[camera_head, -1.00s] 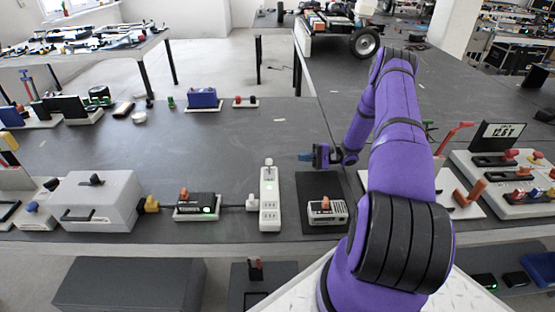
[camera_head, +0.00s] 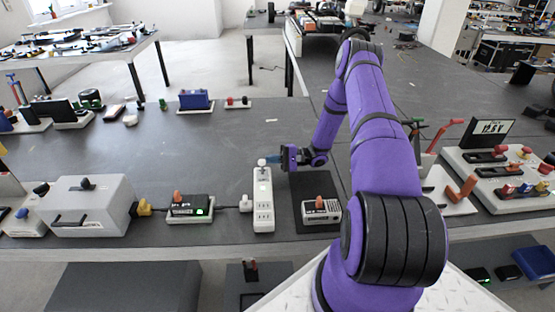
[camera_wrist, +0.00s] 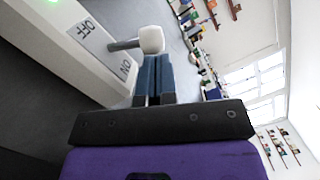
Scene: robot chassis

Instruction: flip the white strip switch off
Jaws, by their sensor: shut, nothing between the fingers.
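The white strip (camera_head: 263,208) lies on the table at the middle of the head view. Its switch (camera_head: 262,164) stands at the far end. In the wrist view the switch is a dark lever with a white knob (camera_wrist: 151,39), rising between the printed OFF and ON labels on the strip (camera_wrist: 88,45). My gripper (camera_head: 274,159) is shut and empty, just right of the switch. In the wrist view its blue fingertips (camera_wrist: 153,62) are right at the knob; whether they touch it I cannot tell. The lever's exact tilt is unclear.
A black box with a red-orange knob (camera_head: 187,206) stands left of the strip, joined by a cable. A small device (camera_head: 321,209) on a dark mat stands to the right. A grey box (camera_head: 90,210) is further left.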

